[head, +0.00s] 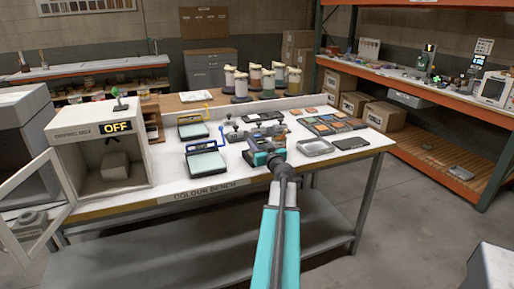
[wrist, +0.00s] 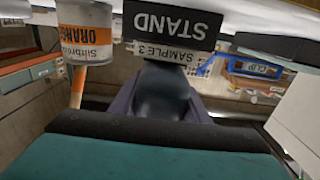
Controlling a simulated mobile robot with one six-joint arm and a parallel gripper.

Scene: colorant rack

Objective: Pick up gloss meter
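My gripper (head: 262,153) is at the front middle of the colour bench (head: 212,193), low over its top, at the end of my teal arm. I cannot make out its two fingertips. In the wrist view a smooth dark grey-blue body (wrist: 163,95) stands in the middle, beyond a black and teal part of mine; I cannot tell whether it is held. No gloss meter can be named with certainty. Small dark devices (head: 281,131) stand just behind my gripper in the head view. A black block marked "STAND" and "SAMPLE 3" (wrist: 170,25) appears upside down in the wrist view.
A blue-handled scale-like tray (head: 205,164) lies left of my gripper; a yellow-handled one (head: 193,131) lies behind it. A grey tray (head: 315,147) and black pad (head: 352,143) lie right. A booth marked "OFF" (head: 100,150) stands left. An orange-labelled container (wrist: 85,35) shows in the wrist view.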

